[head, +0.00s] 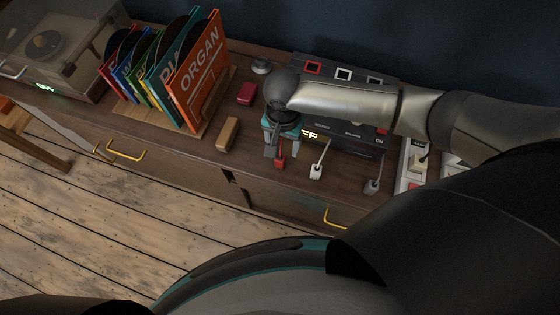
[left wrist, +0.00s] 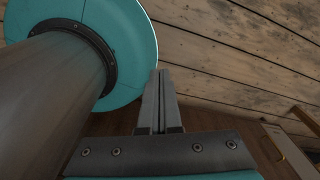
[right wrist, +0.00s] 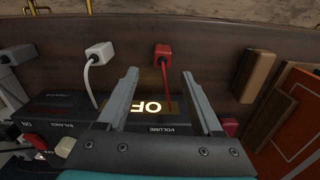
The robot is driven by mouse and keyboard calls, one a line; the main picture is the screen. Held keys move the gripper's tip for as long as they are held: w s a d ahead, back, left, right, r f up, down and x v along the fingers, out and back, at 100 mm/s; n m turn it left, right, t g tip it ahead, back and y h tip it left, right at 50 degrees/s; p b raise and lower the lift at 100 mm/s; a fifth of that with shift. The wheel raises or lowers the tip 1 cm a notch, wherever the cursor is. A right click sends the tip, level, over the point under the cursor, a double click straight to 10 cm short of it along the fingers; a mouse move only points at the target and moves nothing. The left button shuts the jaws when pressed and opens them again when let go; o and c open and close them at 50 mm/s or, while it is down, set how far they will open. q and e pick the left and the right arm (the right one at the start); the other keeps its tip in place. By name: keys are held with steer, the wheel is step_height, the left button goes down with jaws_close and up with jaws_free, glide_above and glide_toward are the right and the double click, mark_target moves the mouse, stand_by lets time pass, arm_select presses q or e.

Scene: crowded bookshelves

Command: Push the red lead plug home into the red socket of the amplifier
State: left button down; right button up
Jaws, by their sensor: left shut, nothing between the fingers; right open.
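The red lead plug (head: 280,160) lies on the cabinet top near its front edge, below my right gripper (head: 277,146) in the head view. In the right wrist view the red plug (right wrist: 163,52) shows just beyond the gap between the open, empty fingers (right wrist: 160,76); its red lead runs back between them. The dark amplifier (head: 345,143) is partly hidden by my right arm. The red-framed socket (head: 313,68) is on the dark panel at the back. My left gripper (left wrist: 160,102) is shut and empty over the floor side.
A white plug (head: 316,171) and a grey plug (head: 372,186) lie to the right. A tan block (head: 228,134) and a dark red box (head: 246,93) are left of my right gripper. Record sleeves (head: 190,80) and a turntable (head: 50,45) stand farther left. A white strip (head: 403,170) is at right.

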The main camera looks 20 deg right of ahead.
mark_target(280, 156)
steer(key=shift+f, duration=0.55)
steer(key=f, duration=0.1)
steer(key=f+b, duration=0.1)
steer(key=f, duration=0.1)
steer(key=shift+s+a+f+b, duration=0.25)
steer(key=shift+a+f+b, duration=0.1)
steer(key=shift+b, duration=0.05)
steer(key=shift+f, duration=0.5)
arm_select(q)
steer(key=shift+w+f, duration=0.9)
steer(key=shift+f, duration=0.2)
steer(key=shift+s, duration=0.1)
arm_select(e)
steer(key=shift+c, duration=0.5)
arm_select(q)
steer(key=shift+s, duration=0.1)
arm_select(e)
jaws_close()
